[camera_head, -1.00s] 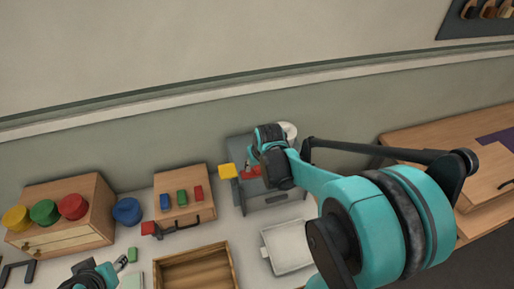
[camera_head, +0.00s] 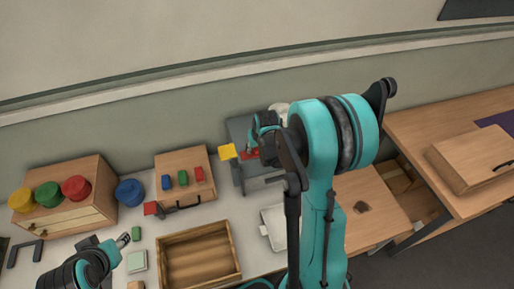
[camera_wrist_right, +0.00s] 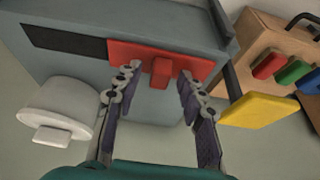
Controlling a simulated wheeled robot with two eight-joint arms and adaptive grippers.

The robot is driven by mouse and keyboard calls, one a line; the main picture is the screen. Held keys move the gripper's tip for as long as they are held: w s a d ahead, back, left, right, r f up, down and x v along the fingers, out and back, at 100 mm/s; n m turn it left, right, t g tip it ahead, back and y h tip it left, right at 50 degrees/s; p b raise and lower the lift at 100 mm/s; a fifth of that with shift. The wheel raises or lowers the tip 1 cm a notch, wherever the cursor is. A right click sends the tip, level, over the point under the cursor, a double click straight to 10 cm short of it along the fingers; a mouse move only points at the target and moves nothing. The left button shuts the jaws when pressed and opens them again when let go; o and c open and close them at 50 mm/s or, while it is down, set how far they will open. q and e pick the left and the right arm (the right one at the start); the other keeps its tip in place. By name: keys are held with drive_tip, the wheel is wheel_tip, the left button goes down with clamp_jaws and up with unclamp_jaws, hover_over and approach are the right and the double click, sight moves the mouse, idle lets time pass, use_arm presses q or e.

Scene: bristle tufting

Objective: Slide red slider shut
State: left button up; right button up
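The red slider (camera_wrist_right: 132,53) is a flat red plate with a raised red block as its handle (camera_wrist_right: 160,72). It lies on the grey box (camera_wrist_right: 200,20) in the right wrist view, to the right of a dark opening (camera_wrist_right: 65,40). Part of the red slider also shows in the head view (camera_head: 251,154). My right gripper (camera_wrist_right: 160,74) is open, with one finger on each side of the handle; contact is not clear. My left gripper (camera_head: 123,240) is at the lower left of the head view, far from the slider; its opening is unclear.
A yellow plate (camera_wrist_right: 260,109) stands beside the grey box, and a white round part (camera_wrist_right: 62,108) is on its other side. A wooden box with coloured blocks (camera_head: 168,163) and an open wooden tray (camera_head: 236,270) are close by.

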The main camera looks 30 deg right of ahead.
clamp_jaws()
drive_tip(key=s+d, duration=0.1)
drive_tip(key=d, duration=0.2)
drive_tip(key=d+b, duration=0.1)
drive_tip(key=d, duration=0.3)
drive_tip(key=s+d+b, duration=0.1)
drive_tip(key=d, duration=0.3)
drive_tip(key=shift+s, duration=0.35)
drive_tip(key=shift+c, duration=0.4)
unclamp_jaws()
drive_tip(key=shift+o, duration=0.4)
drive_tip(key=shift+d, duration=0.15)
drive_tip(key=shift+r, duration=0.1)
